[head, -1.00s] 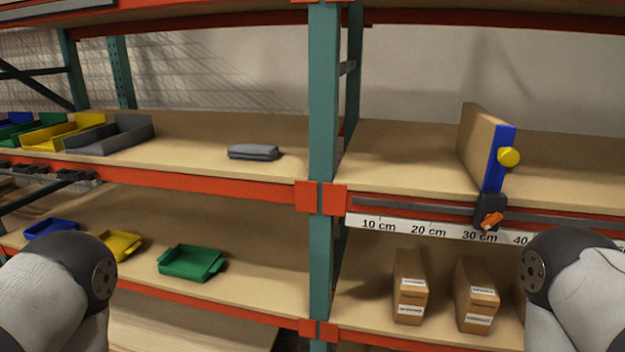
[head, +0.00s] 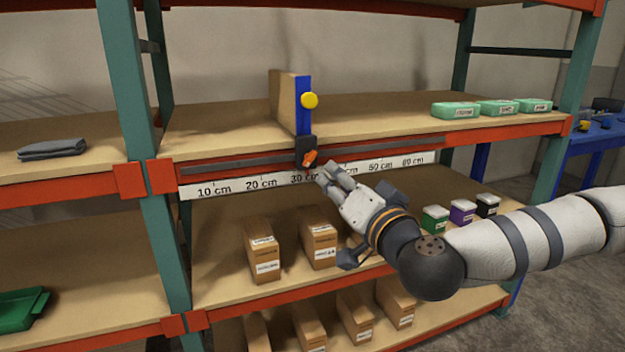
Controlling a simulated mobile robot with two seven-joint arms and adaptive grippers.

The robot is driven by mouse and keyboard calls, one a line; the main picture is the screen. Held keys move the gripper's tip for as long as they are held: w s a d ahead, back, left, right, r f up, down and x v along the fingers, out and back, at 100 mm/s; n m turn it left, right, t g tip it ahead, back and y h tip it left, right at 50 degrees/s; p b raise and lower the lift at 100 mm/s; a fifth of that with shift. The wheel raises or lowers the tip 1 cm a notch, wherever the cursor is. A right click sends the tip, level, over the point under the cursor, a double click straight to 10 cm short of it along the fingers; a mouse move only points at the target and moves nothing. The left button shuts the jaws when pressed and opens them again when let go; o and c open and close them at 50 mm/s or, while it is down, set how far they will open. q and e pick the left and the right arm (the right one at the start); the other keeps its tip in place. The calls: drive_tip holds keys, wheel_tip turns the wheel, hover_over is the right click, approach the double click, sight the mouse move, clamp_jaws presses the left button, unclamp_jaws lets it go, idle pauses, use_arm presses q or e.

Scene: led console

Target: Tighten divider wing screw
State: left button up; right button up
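The orange wing screw (head: 310,158) is on the clamp's front and looks tilted. My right gripper (head: 328,170) is just below and right of the wing screw, its fingers pointing at it. The fingers look a little apart, with nothing seen between them. My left gripper is out of view.
A scale strip (head: 236,185) runs along the shelf front below the grey rail (head: 392,143). Brown boxes (head: 262,250) stand on the shelf below, close under my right arm. Green boxes (head: 456,110) are at the upper shelf's right end. A green teal post (head: 150,140) stands left.

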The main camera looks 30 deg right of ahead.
sight(312, 158)
drive_tip(key=b+x, duration=0.1)
drive_tip(key=x, duration=1)
drive_tip(key=shift+w+f, duration=0.15)
drive_tip(key=shift+w+d+b, duration=0.1)
drive_tip(key=shift+w+b, duration=0.2)
drive_tip(key=shift+w, duration=0.15)
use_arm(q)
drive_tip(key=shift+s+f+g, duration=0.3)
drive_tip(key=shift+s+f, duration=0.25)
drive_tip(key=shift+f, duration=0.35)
use_arm(e)
clamp_jaws()
